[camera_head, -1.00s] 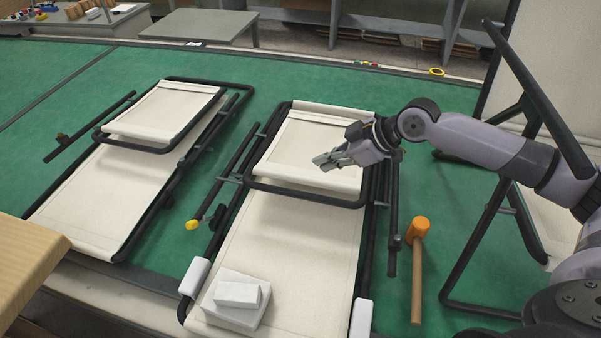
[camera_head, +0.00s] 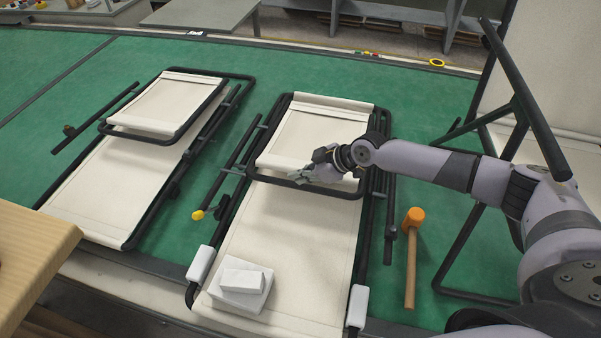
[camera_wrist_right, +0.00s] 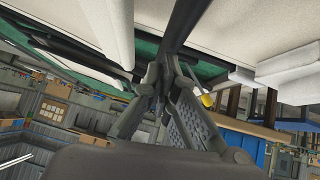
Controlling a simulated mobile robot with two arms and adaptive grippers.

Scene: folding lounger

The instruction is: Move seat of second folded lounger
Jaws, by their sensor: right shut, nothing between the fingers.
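Two folded loungers with cream fabric and dark tube frames lie on the green surface: one at left (camera_head: 105,190) and one in the middle (camera_head: 290,240). The middle lounger's raised seat panel (camera_head: 305,138) lies at its far half, with a dark front bar (camera_head: 268,181). My right gripper (camera_head: 297,177) is shut and empty, at the near edge of that panel by the bar. In the right wrist view its fingertips (camera_wrist_right: 165,62) are close to a dark tube (camera_wrist_right: 187,22); whether they touch it is unclear. My left gripper is out of view.
White blocks (camera_head: 241,280) rest on the middle lounger's near end. An orange-headed mallet (camera_head: 412,245) lies to its right. An upright lounger frame (camera_head: 525,105) stands at right, near my arm. A wooden top (camera_head: 35,250) juts in at the near left.

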